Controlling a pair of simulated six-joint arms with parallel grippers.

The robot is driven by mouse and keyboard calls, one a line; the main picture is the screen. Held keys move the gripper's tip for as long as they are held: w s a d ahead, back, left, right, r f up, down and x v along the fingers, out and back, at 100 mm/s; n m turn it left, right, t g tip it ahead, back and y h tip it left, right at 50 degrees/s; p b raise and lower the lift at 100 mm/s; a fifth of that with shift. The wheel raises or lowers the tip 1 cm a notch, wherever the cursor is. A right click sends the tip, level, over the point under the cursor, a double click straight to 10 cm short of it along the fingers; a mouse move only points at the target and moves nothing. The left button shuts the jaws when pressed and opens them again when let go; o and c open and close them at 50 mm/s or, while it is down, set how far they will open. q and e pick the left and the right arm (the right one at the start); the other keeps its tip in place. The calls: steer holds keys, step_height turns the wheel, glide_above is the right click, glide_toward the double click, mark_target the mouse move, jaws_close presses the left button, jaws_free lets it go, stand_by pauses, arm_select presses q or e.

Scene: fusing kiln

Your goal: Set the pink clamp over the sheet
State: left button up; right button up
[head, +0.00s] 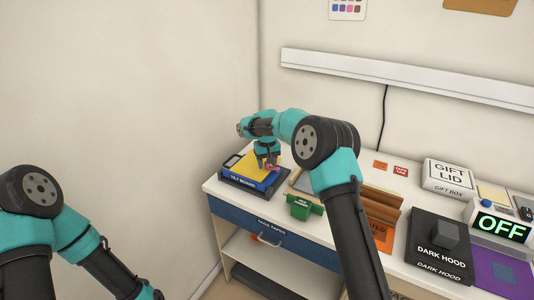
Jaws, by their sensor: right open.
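A yellow sheet (251,168) lies on a blue board (243,179) at the left end of the bench, with a dark base below it. A small pink thing, likely the pink clamp (272,168), shows at the right side of the sheet, partly hidden by my right gripper. My right gripper (267,164) is open and points down right over it. I cannot tell whether its fingers touch the clamp. My left arm runs out of the bottom edge of the head view, and its gripper is not seen.
A green block (304,207) stands at the bench's front edge. Brown wooden pieces (380,204), a dark hood (440,245), a white gift lid box (449,176) and an OFF display (501,227) fill the right. A blue drawer (270,225) is under the bench top.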

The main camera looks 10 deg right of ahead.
step_height(320, 180, up, 17)
steer(key=shift+r, duration=0.2)
stand_by(0.4)
